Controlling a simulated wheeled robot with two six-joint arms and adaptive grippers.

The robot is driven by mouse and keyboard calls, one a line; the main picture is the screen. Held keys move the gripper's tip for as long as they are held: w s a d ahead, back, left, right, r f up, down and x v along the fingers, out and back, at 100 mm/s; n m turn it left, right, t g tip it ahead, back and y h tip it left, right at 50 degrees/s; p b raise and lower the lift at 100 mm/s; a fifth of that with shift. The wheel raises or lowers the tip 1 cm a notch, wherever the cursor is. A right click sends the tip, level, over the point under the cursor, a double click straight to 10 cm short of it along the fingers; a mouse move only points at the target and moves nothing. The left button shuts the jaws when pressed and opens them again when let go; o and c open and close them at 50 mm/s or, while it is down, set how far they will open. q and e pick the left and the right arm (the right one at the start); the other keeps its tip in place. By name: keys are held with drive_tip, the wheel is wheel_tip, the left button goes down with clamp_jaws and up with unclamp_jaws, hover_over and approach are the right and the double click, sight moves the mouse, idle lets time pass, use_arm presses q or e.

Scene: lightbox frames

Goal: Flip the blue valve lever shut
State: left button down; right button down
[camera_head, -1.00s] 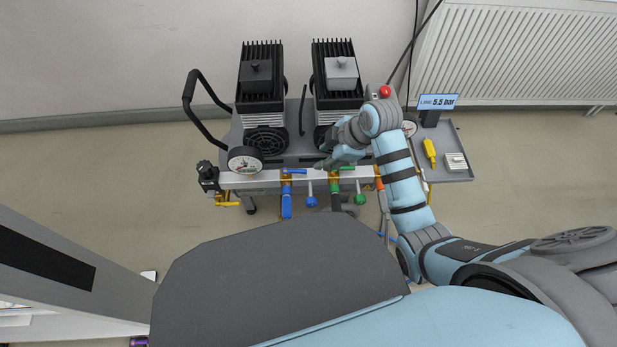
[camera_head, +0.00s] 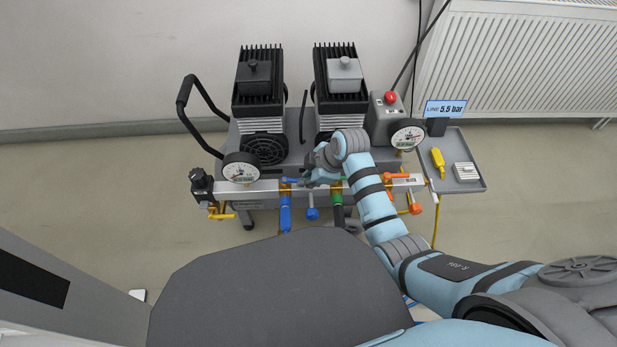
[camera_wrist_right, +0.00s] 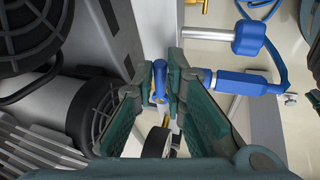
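The blue valve lever (camera_head: 289,180) lies along the silver manifold rail, above a blue hose (camera_head: 285,215), in the head view. My right gripper (camera_head: 300,183) is at the lever's right side, partly covering it. In the right wrist view the lever (camera_wrist_right: 159,78) shows end-on between the two teal fingers of my right gripper (camera_wrist_right: 161,98). The fingers are open, with a narrow gap on each side of the lever. Whether either finger touches it is hard to tell. My left gripper is not in view.
A blue knob (camera_head: 312,214) hangs just right of the blue hose. A pressure gauge (camera_head: 241,168) stands left of the lever. Two compressor heads (camera_head: 259,85) rise behind the rail.

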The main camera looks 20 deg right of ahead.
drive_tip(key=shift+w+d+r+n+p, duration=0.1)
drive_tip(key=shift+w+r+n+p, duration=0.05)
drive_tip(key=shift+n+p, duration=0.2)
drive_tip(key=shift+w+n, duration=0.15)
drive_tip(key=shift+n, duration=0.1)
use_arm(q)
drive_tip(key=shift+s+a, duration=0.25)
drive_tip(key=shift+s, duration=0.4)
use_arm(e)
drive_tip(key=c, duration=1.6)
unclamp_jaws()
drive_tip(key=shift+g+y, duration=0.3)
drive_tip(key=shift+c, duration=0.2)
drive_tip(key=v, duration=1.1)
drive_tip(key=shift+r, duration=0.3)
drive_tip(key=shift+d, duration=0.15)
